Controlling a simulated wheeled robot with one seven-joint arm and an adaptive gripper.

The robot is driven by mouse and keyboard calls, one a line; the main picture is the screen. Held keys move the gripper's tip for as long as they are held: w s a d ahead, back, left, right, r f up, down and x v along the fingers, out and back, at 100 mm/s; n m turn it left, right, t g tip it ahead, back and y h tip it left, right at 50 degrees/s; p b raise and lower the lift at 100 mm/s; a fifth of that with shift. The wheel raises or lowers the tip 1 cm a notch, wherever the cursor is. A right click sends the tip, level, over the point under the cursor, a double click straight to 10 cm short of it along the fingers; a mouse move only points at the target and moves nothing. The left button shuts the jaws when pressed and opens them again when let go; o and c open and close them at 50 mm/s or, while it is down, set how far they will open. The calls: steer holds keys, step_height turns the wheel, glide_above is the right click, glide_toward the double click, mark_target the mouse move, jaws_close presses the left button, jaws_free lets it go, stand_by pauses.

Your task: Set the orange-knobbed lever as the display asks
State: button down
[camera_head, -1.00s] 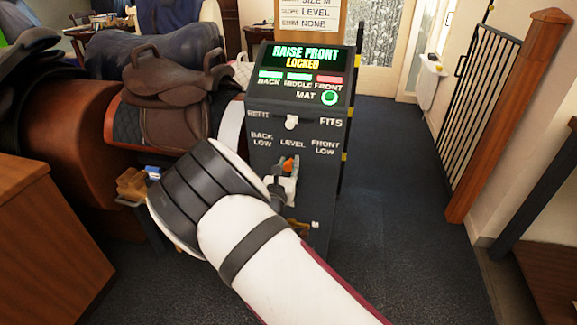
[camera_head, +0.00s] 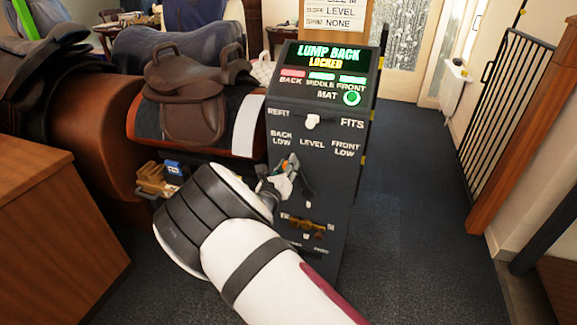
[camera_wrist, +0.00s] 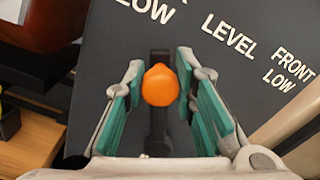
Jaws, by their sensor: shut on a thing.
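The orange-knobbed lever shows its knob (camera_wrist: 161,85) in the wrist view, between my gripper's teal finger pads. My gripper (camera_head: 284,172) is shut on the knob; it hides most of the lever in the head view. The lever leans left, with the knob below the BACK LOW label on the dark panel (camera_head: 335,185). The display (camera_head: 326,56) reads LUMP BACK, LOCKED. Under it the BACK light is red, and the MIDDLE and FRONT lights are green. The MAT light (camera_head: 352,98) is green.
A white knob (camera_head: 312,121) sits between REFIT and FITS. A brass-coloured handle (camera_head: 306,224) is lower on the panel. A brown saddle (camera_head: 190,105) stands left of it on a stand. A small tray of blocks (camera_head: 160,180) is nearby. Open floor lies right.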

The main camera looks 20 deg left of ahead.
steer(key=c, duration=1.3)
jaws_free()
steer(key=shift+a, duration=0.2)
steer(key=s, duration=1.2)
steer(key=shift+a, duration=0.15)
